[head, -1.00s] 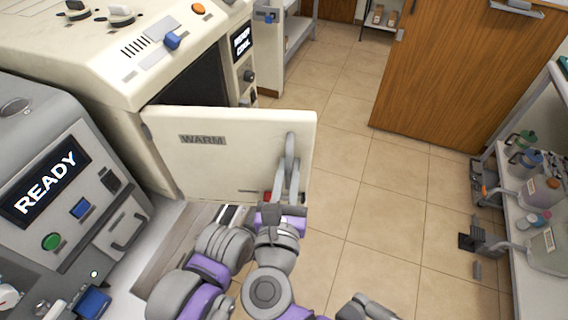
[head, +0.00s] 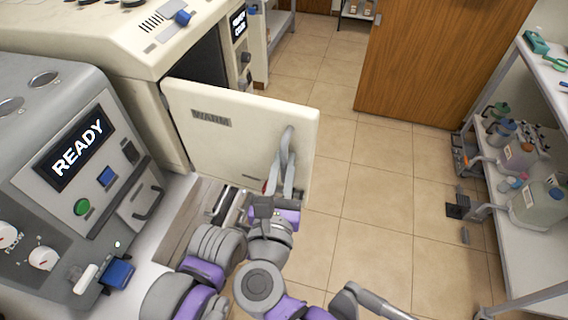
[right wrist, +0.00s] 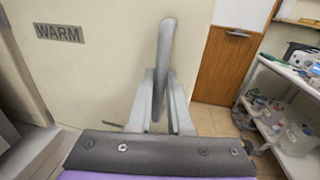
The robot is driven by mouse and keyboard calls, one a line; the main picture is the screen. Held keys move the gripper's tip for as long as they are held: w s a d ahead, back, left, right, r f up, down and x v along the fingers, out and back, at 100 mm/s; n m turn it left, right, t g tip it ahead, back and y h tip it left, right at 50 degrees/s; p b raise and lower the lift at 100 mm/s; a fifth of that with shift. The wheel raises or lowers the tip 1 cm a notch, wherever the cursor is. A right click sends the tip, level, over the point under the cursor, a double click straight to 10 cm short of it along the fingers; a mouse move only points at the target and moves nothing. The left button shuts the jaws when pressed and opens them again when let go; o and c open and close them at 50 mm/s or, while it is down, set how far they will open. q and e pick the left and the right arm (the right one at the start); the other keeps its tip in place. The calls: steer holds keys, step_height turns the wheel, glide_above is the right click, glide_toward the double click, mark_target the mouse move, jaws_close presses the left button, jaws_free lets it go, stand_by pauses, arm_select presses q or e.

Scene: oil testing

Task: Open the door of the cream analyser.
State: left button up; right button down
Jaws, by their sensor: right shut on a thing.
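The cream analyser (head: 110,40) stands at the upper left in the head view. Its door (head: 210,152), marked WARM, stands open, hinged at its left edge, with the dark chamber (head: 205,65) showing behind it. The grey upright door handle (head: 289,145) is near the door's free right edge. My right gripper (head: 280,180) is shut on this handle. In the right wrist view the handle (right wrist: 163,60) rises between the fingers of the right gripper (right wrist: 162,108). My left gripper is not in view.
A grey machine reading READY (head: 80,150) stands close on the left. A wooden cabinet (head: 430,60) is at the back right. A shelf (head: 535,85) with bottles and jugs runs along the right. The tiled floor (head: 370,200) between is clear.

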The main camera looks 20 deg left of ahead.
stand_by(0.4)
steer(key=c, duration=1.1)
jaws_free()
steer(key=shift+a, duration=0.1)
steer(key=shift+s, duration=0.1)
steer(key=s, duration=0.3)
steer(key=s+d, duration=0.1)
steer(key=s, duration=0.3)
steer(key=s+d, duration=0.1)
steer(key=s, duration=0.2)
steer(key=shift+s+b, duration=0.25)
steer(key=shift+b, duration=0.05)
